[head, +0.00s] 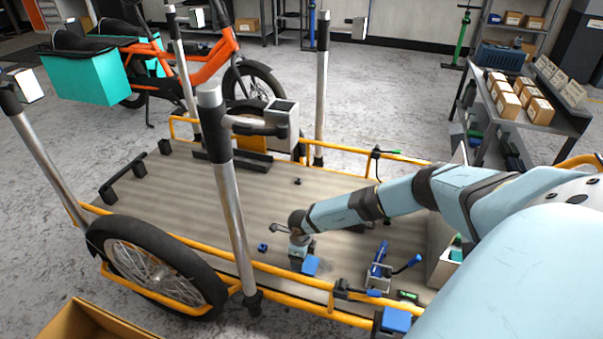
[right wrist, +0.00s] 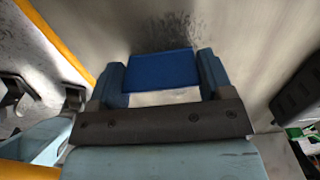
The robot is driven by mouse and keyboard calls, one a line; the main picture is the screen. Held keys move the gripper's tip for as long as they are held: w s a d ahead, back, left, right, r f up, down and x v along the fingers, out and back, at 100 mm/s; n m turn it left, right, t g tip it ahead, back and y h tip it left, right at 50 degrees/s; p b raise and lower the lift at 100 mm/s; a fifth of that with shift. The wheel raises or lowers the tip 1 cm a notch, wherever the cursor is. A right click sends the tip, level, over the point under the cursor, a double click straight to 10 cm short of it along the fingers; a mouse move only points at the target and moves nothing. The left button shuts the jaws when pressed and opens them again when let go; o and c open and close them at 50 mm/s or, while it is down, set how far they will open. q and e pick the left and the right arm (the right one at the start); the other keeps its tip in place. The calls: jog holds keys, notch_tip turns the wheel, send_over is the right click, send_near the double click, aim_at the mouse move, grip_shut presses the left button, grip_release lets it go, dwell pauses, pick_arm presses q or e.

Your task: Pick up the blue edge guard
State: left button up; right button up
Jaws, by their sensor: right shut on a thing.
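The blue edge guard (right wrist: 163,72) sits between the two fingers of my right gripper (right wrist: 160,60) in the right wrist view, with a finger against each side. In the head view my right gripper (head: 301,252) reaches down low over the cargo bike's wooden deck, near its front orange rail. The blue edge guard (head: 310,265) shows just below it. Whether the guard still touches the deck is hard to tell. My left gripper is not in view.
A small blue piece (head: 262,247) lies on the wooden deck (head: 200,205) to the left. A blue clamp tool (head: 378,262) and another blue block (head: 397,319) are to the right. Metal posts (head: 235,195) rise from the deck. The deck's left part is mostly clear.

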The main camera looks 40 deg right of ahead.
notch_tip(320, 180, up, 6)
jog(key=p, duration=0.2)
jog(key=shift+p, duration=0.4)
pick_arm(q)
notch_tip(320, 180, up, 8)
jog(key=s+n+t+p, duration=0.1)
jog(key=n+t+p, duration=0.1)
jog(key=p, duration=0.2)
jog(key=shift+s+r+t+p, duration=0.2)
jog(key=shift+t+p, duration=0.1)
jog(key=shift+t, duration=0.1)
pick_arm(e)
notch_tip(320, 180, up, 13)
